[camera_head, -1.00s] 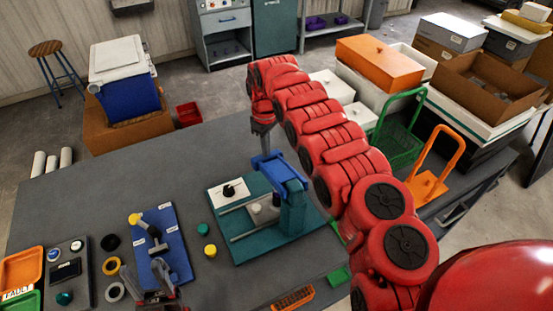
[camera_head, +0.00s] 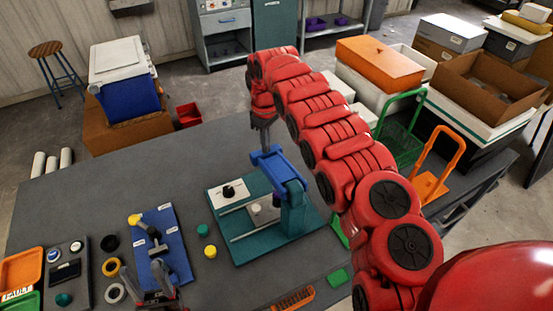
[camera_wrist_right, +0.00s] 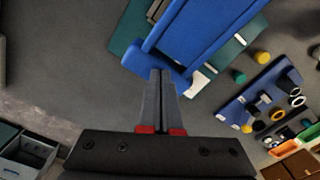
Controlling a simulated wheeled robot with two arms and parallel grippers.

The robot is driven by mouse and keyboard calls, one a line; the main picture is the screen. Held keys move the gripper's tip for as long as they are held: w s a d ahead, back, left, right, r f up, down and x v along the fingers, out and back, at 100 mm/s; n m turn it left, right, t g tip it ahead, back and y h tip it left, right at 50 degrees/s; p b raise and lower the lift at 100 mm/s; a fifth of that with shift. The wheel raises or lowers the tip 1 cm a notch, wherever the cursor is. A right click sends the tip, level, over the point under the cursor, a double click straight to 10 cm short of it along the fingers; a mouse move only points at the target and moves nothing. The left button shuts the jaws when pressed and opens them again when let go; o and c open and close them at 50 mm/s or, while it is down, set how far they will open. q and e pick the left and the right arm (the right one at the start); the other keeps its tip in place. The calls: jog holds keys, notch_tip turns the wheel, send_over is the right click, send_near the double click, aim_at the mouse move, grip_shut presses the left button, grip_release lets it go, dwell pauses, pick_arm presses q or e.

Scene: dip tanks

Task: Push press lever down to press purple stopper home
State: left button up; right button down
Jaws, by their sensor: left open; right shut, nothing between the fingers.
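The press has a teal base (camera_head: 245,248) and a blue lever (camera_head: 278,163) on an upright post (camera_head: 291,207). In the right wrist view the blue lever (camera_wrist_right: 200,30) fills the upper middle. My right gripper (camera_head: 262,146) is shut and empty, its fingertips at the lever's free end; in the wrist view the fingers (camera_wrist_right: 161,72) overlap the lever's edge, and contact is unclear. A pale block (camera_head: 263,209) sits under the lever. I cannot make out the purple stopper. My left gripper (camera_head: 157,296) is open, low at the blue board's (camera_head: 177,257) near edge.
A white plate with a black knob (camera_head: 229,191) lies on the press base. Green (camera_head: 203,230) and yellow (camera_head: 210,251) stoppers stand left of it. Rings (camera_head: 110,267), a dark panel (camera_head: 68,270) and orange tray (camera_head: 20,268) are further left. The table behind is clear.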

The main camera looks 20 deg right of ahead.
notch_tip(320, 180, up, 2)
jog(key=shift+r, duration=1.7)
notch_tip(320, 180, up, 5)
jog(key=p, duration=0.3)
jog(key=shift+d+f, duration=0.1)
